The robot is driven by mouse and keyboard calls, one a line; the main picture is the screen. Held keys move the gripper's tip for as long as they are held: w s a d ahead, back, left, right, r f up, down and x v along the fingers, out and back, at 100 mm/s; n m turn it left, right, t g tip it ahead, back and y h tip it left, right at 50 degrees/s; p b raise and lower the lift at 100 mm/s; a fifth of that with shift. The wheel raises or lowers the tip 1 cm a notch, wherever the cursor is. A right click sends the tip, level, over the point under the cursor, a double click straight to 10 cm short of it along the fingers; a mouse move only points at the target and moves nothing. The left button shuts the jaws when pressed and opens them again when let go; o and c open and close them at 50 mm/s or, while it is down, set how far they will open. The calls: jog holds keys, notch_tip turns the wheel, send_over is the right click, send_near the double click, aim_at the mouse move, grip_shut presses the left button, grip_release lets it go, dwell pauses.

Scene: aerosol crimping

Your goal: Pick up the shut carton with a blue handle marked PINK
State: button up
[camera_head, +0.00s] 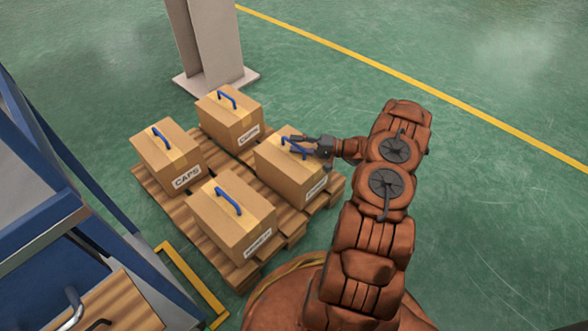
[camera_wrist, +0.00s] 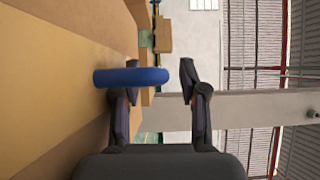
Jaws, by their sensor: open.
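A shut brown carton (camera_head: 284,175) with a blue handle (camera_head: 292,149) stands at the right of the pallet. Its label (camera_head: 316,187) is too small to read here. My gripper (camera_head: 303,141) is at this handle, reaching in from the right over the carton's top. In the wrist view, the carton's top (camera_wrist: 60,60) fills the left, and the blue handle (camera_wrist: 130,77) lies at my open fingertips (camera_wrist: 157,80).
The wooden pallet (camera_head: 152,184) also bears a carton marked CAPS (camera_head: 168,157), a rear carton (camera_head: 230,118) and a front carton (camera_head: 232,217), all with blue handles. A grey post (camera_head: 208,45) stands behind. A blue frame (camera_head: 60,150) is at left. Green floor at right is clear.

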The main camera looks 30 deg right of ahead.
jog(key=shift+w+a, duration=0.45)
jog(key=shift+c, duration=0.2)
grip_shut()
jog(key=shift+r, duration=0.1)
